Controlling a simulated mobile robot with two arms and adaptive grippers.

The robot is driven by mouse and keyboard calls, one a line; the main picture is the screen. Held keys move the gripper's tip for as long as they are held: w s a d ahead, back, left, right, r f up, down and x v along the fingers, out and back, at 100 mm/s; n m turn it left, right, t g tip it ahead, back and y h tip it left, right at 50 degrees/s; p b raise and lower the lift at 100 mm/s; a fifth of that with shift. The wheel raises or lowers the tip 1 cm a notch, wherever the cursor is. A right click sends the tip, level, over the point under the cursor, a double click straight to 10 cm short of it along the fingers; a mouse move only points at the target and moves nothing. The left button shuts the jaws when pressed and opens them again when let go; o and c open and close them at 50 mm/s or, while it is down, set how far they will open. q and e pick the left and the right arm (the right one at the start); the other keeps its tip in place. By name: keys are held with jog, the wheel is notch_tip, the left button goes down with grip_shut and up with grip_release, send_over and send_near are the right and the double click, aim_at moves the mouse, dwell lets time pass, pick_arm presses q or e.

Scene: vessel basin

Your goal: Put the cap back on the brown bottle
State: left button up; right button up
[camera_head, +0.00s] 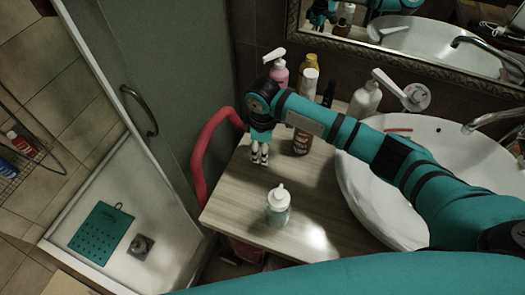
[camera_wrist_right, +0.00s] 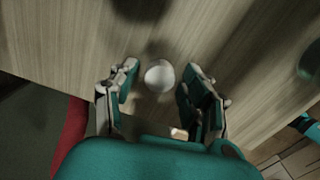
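The brown bottle (camera_head: 302,143) stands upright on the wooden counter, just right of my right gripper; my arm crosses in front of its upper part, so its top is hidden. A round white thing (camera_wrist_right: 159,76), which looks like the cap, lies between the fingers of my right gripper (camera_wrist_right: 158,88) in the wrist view. There is a gap on each side of it, and the fingers are open. In the head view my right gripper (camera_head: 260,155) points down at the counter, and the cap cannot be made out there. My left gripper is not in view.
A clear pump bottle (camera_head: 278,207) stands near the front of the counter (camera_head: 235,205). A pink pump bottle (camera_head: 279,75), a yellow bottle (camera_head: 309,61) and a white pump bottle (camera_head: 365,100) stand at the back.

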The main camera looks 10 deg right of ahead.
jog(key=c, duration=0.5)
jog(key=shift+o, duration=0.2)
notch_tip(320, 180, up, 9)
jog(key=shift+f+b, duration=0.1)
jog(key=shift+b, duration=0.65)
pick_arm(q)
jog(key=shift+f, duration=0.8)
pick_arm(e)
jog(key=shift+r, duration=0.65)
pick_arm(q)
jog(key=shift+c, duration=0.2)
